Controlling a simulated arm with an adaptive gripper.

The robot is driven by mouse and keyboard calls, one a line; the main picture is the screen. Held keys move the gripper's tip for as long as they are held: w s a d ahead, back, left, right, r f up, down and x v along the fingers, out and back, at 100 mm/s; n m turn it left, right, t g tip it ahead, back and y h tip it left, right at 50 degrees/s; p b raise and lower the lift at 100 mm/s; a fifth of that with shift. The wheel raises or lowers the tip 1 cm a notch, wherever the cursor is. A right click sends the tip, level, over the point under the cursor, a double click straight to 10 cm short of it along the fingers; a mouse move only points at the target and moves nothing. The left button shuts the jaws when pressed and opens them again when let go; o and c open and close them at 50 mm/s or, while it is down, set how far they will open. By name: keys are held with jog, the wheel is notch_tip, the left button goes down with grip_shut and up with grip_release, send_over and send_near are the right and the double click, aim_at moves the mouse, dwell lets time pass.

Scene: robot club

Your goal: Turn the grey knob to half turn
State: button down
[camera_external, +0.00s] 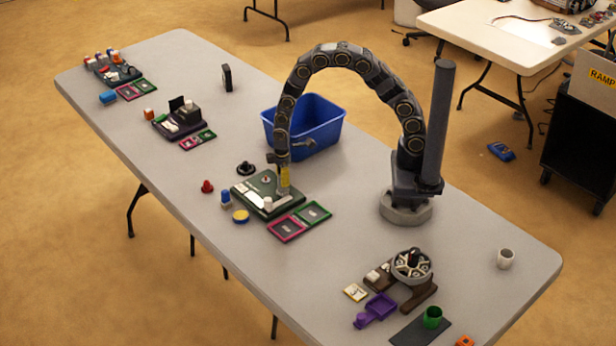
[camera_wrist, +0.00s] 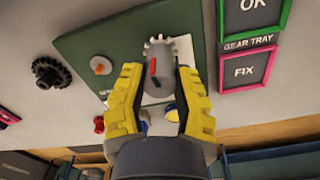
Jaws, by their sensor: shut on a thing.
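The grey knob (camera_wrist: 163,78) stands on the green board (camera_wrist: 90,45) in the wrist view. It has a red mark on its face and a toothed grey edge shows at its top. My gripper (camera_wrist: 160,72) has its yellow fingers on both sides of the knob and is shut on it. In the external view my gripper (camera_external: 284,178) reaches down to the back right part of the green board (camera_external: 250,205). The knob cannot be made out there behind the fingers. An orange peg (camera_wrist: 100,65) stands on the board left of the knob.
A black gear (camera_wrist: 52,72) lies beside the board. Green and pink framed trays (camera_external: 314,213) (camera_external: 287,228) adjoin it. A blue bin (camera_external: 325,135) stands close behind my gripper. A red piece (camera_external: 207,186) and a yellow-blue disc (camera_external: 240,216) lie in front.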

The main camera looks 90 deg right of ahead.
jog(key=m, duration=0.4)
jog(key=shift+s+f+m, duration=0.1)
jog(key=shift+m, duration=0.3)
jog(key=m, duration=1.3)
jog(key=shift+a+m, duration=0.1)
jog(key=shift+m, duration=0.3)
jog(key=c, duration=0.7)
grip_release()
